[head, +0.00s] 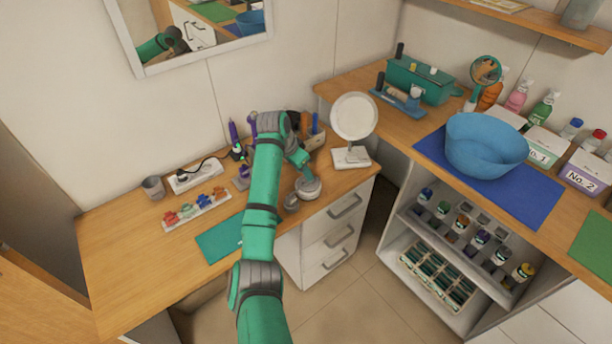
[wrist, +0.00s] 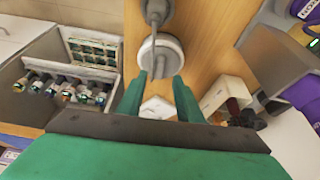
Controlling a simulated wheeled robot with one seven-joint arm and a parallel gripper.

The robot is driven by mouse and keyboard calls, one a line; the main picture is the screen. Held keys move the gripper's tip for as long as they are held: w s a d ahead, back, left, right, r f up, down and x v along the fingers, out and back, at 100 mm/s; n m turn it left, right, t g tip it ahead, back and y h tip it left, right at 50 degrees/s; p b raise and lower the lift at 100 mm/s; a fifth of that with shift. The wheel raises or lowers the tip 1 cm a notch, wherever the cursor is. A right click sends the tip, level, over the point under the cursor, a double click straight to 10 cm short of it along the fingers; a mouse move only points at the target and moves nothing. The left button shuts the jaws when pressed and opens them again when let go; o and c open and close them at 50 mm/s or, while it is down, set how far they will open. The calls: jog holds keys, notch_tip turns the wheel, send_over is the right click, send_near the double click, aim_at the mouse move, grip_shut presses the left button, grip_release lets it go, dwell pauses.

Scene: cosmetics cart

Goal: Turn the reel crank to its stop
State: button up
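A small pale grey, round device (head: 308,186), which looks like the reel, sits on the wooden desk near its front right edge. A smaller rounded grey part (head: 291,202) lies at its front left. In the wrist view the round body (wrist: 161,56) has a white rim, and a grey knob-like part (wrist: 156,12), perhaps the crank, shows beyond it at the top edge. My gripper (wrist: 160,92) has its two green fingers apart with nothing seen gripped between them. The fingertips appear just short of the round body; contact cannot be told. In the head view my gripper (head: 302,160) is just behind the device.
A round mirror (head: 354,117) on a white stand is close to the right. A teal mat (head: 220,239) lies at the front left. A white rack with small coloured items (head: 197,206) and a power strip (head: 195,174) stand left. Drawers (head: 331,238) are below the desk.

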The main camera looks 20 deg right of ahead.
jog(key=v, duration=0.6)
dwell(0.4)
